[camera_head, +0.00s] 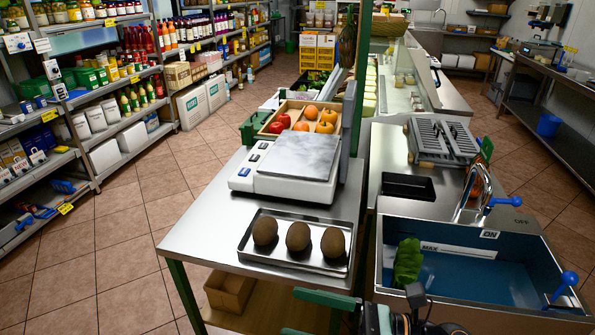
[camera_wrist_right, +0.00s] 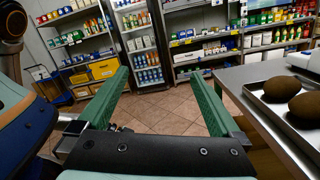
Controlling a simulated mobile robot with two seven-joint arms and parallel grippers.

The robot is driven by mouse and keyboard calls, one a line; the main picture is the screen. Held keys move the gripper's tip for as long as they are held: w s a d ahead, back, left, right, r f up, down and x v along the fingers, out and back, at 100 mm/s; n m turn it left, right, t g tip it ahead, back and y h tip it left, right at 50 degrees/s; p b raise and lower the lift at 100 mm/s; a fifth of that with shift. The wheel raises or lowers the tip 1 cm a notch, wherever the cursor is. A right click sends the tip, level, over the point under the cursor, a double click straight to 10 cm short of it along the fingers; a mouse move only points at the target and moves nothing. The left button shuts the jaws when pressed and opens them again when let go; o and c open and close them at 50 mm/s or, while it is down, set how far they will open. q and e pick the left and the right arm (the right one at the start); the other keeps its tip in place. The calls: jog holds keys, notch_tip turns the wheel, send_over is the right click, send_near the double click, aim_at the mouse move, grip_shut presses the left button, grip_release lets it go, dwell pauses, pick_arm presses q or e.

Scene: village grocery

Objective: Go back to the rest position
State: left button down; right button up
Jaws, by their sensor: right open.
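My right gripper (camera_head: 290,313) shows at the bottom of the head view, its two green fingers pointing left, close to the front edge of the steel counter. In the right wrist view my right gripper (camera_wrist_right: 157,74) has its fingers wide apart with nothing between them, only floor and shelves beyond. My left gripper is not in view.
A metal tray (camera_head: 292,264) with three brown oval items stands on the counter (camera_head: 205,233), before a scale (camera_head: 290,163). Right is a blue sink (camera_head: 470,280) holding a green item (camera_head: 407,262). Tiled floor (camera_head: 120,225) lies clear at left, beside stocked shelves (camera_head: 110,85).

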jog(key=w+d+f+m+t+h+p, duration=0.1)
jog(key=w+d+f+m+t+h, duration=0.2)
jog(key=m, duration=0.6)
jog(key=w+d+f+m+t+h+p, duration=0.1)
jog(key=d+m+t+h, duration=0.3)
jog(key=m, duration=0.5)
jog(key=w+d+f+m+t+h, duration=0.2)
jog(key=m+t, duration=0.3)
jog(key=m, duration=0.5)
jog(key=s+d+f+m+g+h+p, duration=0.1)
jog(key=s+d+f+m+g+h, duration=0.2)
jog(key=s+f+m, duration=0.3)
jog(key=s+d+f+m+g+h+p, duration=0.1)
jog(key=s+d+f+m+g+h, duration=0.2)
jog(key=s+f+m, duration=0.4)
notch_tip(320, 180, down, 6)
jog(key=m+h, duration=0.1)
jog(key=m, duration=0.3)
jog(key=shift+d+f, duration=0.2)
jog(key=shift+f, duration=0.05)
